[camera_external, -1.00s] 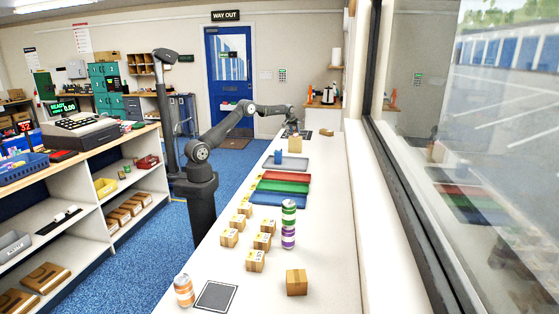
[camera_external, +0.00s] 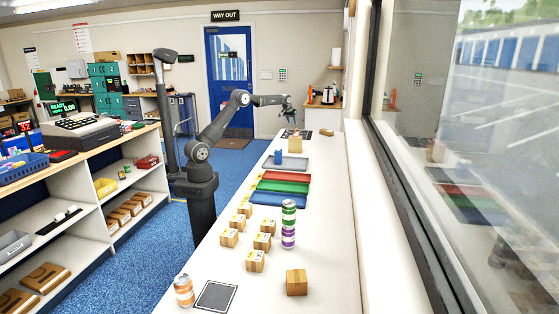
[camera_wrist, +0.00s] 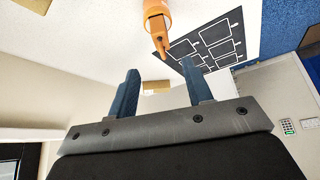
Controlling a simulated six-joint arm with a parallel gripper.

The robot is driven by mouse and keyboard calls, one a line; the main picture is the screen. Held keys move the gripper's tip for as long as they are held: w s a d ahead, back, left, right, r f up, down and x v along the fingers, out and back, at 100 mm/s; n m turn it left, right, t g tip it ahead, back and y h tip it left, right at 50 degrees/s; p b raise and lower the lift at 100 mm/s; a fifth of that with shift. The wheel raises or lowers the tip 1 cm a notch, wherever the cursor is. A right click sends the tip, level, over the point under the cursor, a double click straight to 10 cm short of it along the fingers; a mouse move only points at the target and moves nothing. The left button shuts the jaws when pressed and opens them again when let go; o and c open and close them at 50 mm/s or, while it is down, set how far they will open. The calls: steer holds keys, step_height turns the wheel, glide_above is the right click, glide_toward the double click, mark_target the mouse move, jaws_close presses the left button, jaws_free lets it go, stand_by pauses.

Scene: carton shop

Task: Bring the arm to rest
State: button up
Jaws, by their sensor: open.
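My arm reaches along the white counter (camera_external: 330,215) toward its far end. My gripper (camera_external: 291,117) is above the far end, clear of the counter. In the wrist view, the two blue fingers of my gripper (camera_wrist: 160,84) are spread apart with nothing between them. Beyond them is a black mat with white outlines (camera_wrist: 222,42); a dark mat (camera_external: 298,133) lies below my gripper in the outside view. An orange object (camera_wrist: 156,22) shows next to the mat in the wrist view; I cannot tell what it is.
The window (camera_external: 400,180) borders the right side. The air around my gripper looks clear.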

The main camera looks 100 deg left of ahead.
steer(key=x, duration=1.2)
steer(key=shift+f, duration=0.15)
step_height(320, 180, up, 2)
steer(key=shift+r, duration=0.75)
steer(key=shift+f, duration=0.1)
